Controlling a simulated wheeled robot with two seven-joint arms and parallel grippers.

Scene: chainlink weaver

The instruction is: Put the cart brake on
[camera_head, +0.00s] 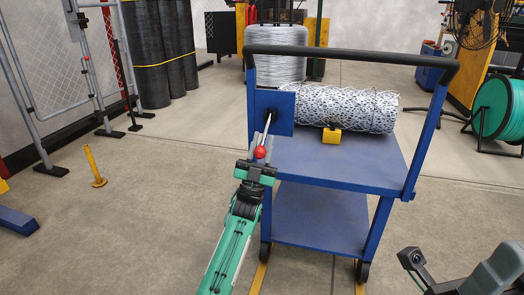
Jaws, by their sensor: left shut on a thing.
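The blue cart (335,165) stands in front of me with a black push handle (350,56) across its top. A metal brake lever (266,128) comes out of a slot in the blue plate (284,112) on the cart's left post. It slants down toward me and ends in a red knob (260,152). My left gripper (259,158) is shut on the lever at the knob, and its fingers partly hide it. Part of my right arm's wrist shows at the lower right, but no fingertips are visible.
A roll of wire mesh (347,107) lies on the cart's top shelf behind a yellow chock (331,135). Wheels stand near yellow floor strips (258,278). A yellow post (94,166) stands on the left floor. A green reel (496,108) is at right.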

